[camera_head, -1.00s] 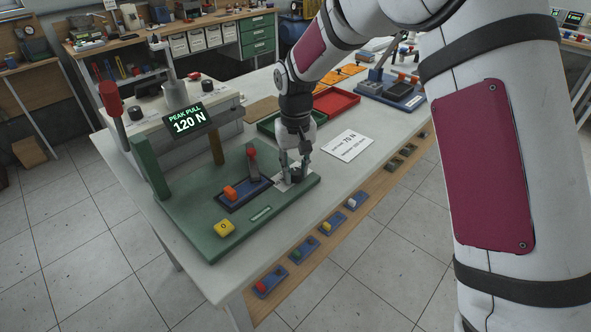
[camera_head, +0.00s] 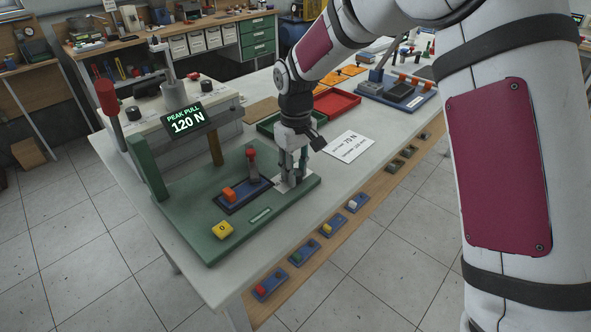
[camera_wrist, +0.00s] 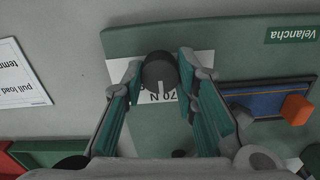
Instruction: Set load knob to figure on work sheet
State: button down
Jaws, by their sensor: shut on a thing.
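The load knob (camera_wrist: 159,70) is a round black knob with a white pointer line, on a white dial plate (camera_wrist: 195,68) at one end of the green base (camera_head: 206,220). In the wrist view the pointer lies toward the printed "70 N". My gripper (camera_head: 291,182) reaches down to the plate and is shut on the knob, one teal-padded finger on each side. In the head view the fingers mostly hide the knob. The work sheet (camera_head: 348,146) lies flat on the bench to the right and shows "70 N" on its upper line; its lower line is too small to read surely.
On the green base stand a blue plate with an orange block (camera_head: 229,193), an upright red-topped lever (camera_head: 251,158) and a yellow button (camera_head: 222,230). A display (camera_head: 185,122) reads "PEAK PULL 120 N". Red and green trays (camera_head: 337,101) lie behind my gripper.

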jog(key=c, duration=1.3)
grip_release()
notch_tip(320, 180, up, 12)
